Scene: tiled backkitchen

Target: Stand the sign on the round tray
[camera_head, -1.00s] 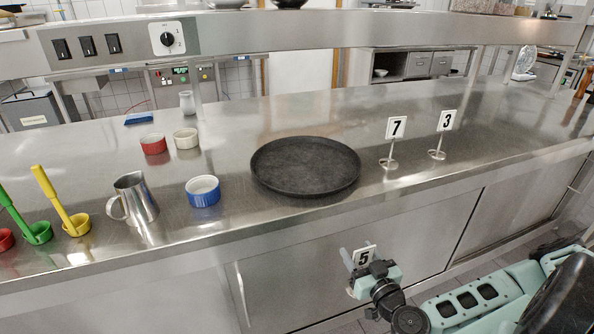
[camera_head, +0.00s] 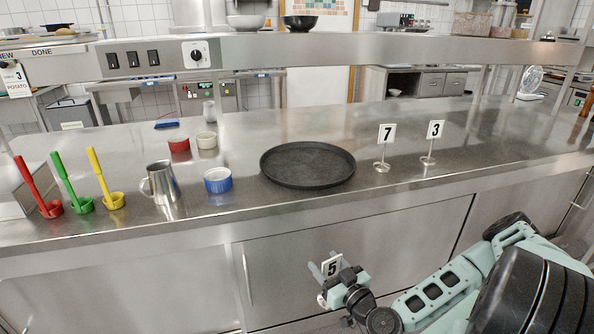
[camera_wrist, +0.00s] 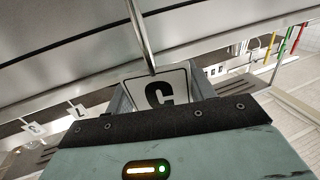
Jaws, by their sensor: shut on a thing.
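The round black tray (camera_head: 308,165) lies flat and empty on the steel counter, above and behind my gripper in the picture.
Signs 7 (camera_head: 386,135) and 3 (camera_head: 434,131) stand right of the tray. A blue ramekin (camera_head: 218,181), a steel jug (camera_head: 161,183), and red and cream ramekins are left of it. The overhead shelf (camera_head: 300,48) spans the counter. The counter's front edge (camera_head: 300,212) lies between gripper and tray.

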